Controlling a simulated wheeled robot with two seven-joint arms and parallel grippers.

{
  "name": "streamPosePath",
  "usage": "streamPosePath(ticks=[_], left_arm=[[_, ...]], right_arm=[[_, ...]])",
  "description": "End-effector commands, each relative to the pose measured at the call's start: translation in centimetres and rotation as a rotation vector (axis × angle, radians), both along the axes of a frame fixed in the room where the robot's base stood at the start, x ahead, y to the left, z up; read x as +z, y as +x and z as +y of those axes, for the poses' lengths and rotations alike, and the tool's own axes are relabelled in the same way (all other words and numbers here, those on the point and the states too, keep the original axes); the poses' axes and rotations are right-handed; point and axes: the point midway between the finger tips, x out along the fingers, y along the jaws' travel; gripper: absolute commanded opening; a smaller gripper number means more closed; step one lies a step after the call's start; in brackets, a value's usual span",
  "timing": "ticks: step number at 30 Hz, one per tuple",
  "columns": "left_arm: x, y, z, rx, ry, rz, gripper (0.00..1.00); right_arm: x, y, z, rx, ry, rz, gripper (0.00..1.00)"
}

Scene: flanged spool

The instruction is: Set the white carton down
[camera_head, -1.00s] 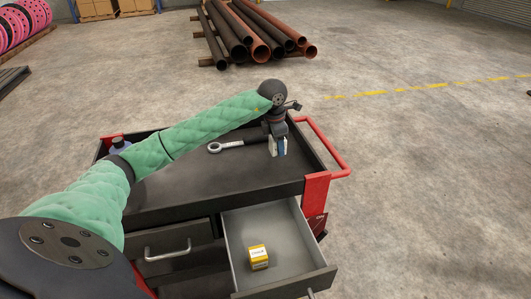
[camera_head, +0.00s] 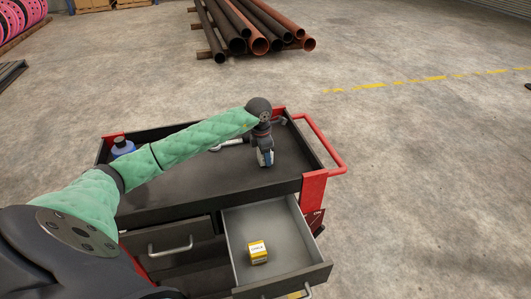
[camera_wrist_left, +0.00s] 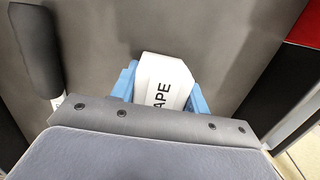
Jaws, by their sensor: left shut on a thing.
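My left gripper (camera_head: 265,158) is shut on the white carton (camera_wrist_left: 165,78), which carries black letters ending in "APE". In the left wrist view the blue fingers of the gripper (camera_wrist_left: 161,88) lie on both sides of the carton. In the head view the carton is mostly hidden behind the gripper, over the right part of the dark cart top (camera_head: 200,185). I cannot tell whether its underside touches the top. My right gripper is not in view.
A bottle (camera_head: 122,146) stands at the cart's left corner. The open drawer (camera_head: 287,238) holds a yellow box (camera_head: 258,252). A red handle (camera_head: 325,145) bounds the right; the front of the top is clear.

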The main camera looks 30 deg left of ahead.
Motion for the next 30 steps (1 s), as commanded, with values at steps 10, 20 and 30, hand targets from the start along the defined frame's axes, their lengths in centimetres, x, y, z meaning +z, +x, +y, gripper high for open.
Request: streamPosePath(ticks=[10, 20, 30], left_arm=[[-0.12, 0.03, 0.0, 0.0, 0.0, -0.001, 0.14], [-0.21, 0.02, -0.02, -0.001, -0.001, -0.001, 0.67], [-0.03, 0.01, -0.02, 0.0, -0.001, -0.001, 0.67]], right_arm=[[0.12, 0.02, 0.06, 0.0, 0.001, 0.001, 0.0], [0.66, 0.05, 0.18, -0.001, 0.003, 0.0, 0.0], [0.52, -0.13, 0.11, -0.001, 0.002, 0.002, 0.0]])
